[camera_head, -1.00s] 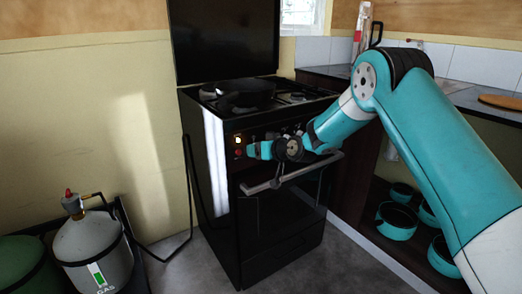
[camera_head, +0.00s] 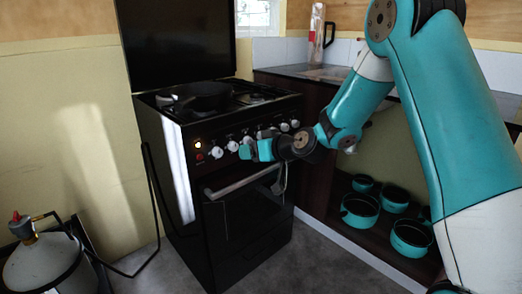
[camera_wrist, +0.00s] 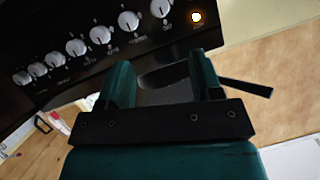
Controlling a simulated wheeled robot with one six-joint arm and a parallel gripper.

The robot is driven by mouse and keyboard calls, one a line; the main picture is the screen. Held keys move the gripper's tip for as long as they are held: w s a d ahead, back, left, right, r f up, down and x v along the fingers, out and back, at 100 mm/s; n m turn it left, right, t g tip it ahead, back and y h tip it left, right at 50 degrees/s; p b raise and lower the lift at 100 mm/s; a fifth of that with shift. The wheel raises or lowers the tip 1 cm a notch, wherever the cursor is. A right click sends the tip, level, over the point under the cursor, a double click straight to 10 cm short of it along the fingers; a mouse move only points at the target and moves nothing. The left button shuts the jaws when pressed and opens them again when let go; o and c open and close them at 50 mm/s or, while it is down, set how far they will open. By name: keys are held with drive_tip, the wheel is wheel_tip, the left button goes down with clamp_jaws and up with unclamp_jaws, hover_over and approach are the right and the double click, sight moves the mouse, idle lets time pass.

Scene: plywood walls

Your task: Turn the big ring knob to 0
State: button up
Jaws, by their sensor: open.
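The black stove (camera_head: 245,225) has a row of white knobs (camera_head: 216,152) along its front panel. The row also shows in the wrist view (camera_wrist: 100,34), slanting from the upper right down to the left. Labels by the knobs are too small or blurred to read, so I cannot tell which is the big ring knob. My gripper (camera_head: 247,150) is in front of the panel, near the middle of the row, and hides some knobs in the head view. In the wrist view its two fingers (camera_wrist: 160,75) are apart with no knob between them. The knobs lie beyond the fingertips.
A lit lamp (camera_head: 197,144) sits above a red button at the panel's left end. The oven handle (camera_head: 240,182) juts out below my gripper. A pan (camera_head: 203,97) is on the hob. A gas bottle (camera_head: 42,268) stands at left. Teal pots (camera_head: 360,210) fill the right shelf.

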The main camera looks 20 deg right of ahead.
drive_tip(key=v, duration=0.2)
drive_tip(key=shift+s+d+r, duration=0.1)
drive_tip(key=shift+s, duration=0.15)
drive_tip(key=s+a+r+n+g+y, duration=0.1)
drive_tip(key=s+a+r+n+g, duration=0.1)
drive_tip(key=s+a+g, duration=0.35)
drive_tip(key=s+a+r+n+g, duration=0.25)
drive_tip(key=s+a, duration=0.45)
drive_tip(key=s, duration=0.4)
drive_tip(key=s+r+g+h, duration=0.2)
drive_tip(key=s+g+h, duration=0.15)
drive_tip(key=s, duration=1.55)
wheel_tip(320, 180, up, 19)
drive_tip(key=p, duration=2)
drive_tip(key=shift+w+d+r+g+y+p, duration=0.25)
drive_tip(key=shift+w+d+g+y+p, duration=0.1)
drive_tip(key=shift+w, duration=0.15)
